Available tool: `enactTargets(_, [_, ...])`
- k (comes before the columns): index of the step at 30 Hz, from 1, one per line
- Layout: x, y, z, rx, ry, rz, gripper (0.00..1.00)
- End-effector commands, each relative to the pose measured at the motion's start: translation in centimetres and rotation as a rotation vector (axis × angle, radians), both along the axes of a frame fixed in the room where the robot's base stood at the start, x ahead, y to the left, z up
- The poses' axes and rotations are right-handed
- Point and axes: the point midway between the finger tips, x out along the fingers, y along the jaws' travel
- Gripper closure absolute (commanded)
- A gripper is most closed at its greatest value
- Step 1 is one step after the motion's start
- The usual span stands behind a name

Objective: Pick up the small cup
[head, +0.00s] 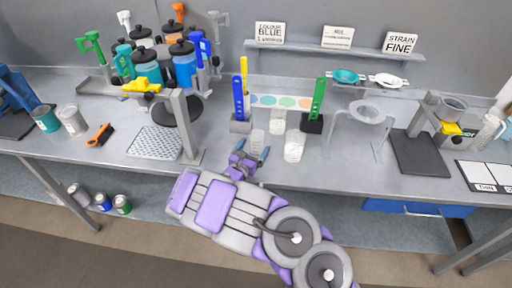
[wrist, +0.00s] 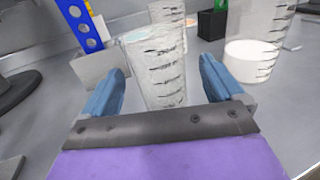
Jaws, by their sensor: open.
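My gripper (head: 250,157) is open at the front edge of the bench, and its blue fingers also show in the wrist view (wrist: 163,95). A clear graduated cup (head: 257,144) stands upright just ahead of it. In the wrist view this cup (wrist: 157,68) is between and beyond the fingertips, slightly left of centre, and its base is partly hidden by my gripper. Another clear cup, with white liquid (head: 294,150), stands to the right and shows in the wrist view (wrist: 252,55). A third clear cup (head: 277,121) stands behind. Their exact sizes are hard to compare.
A blue perforated upright (head: 239,100) stands behind left of the cup, and a green one (head: 318,100) behind right. A perforated drain tray (head: 155,142) lies left.

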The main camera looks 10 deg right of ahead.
Motion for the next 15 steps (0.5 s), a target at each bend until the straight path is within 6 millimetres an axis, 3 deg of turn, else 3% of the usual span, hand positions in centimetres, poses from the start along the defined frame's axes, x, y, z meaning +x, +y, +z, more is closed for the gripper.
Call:
enactTargets(9, [3.3,-1.9,-0.6,-0.001,0.001,-0.003,0.06])
enactTargets(15, [4.2,-2.5,-0.3,-0.004,0.0,0.0,0.06])
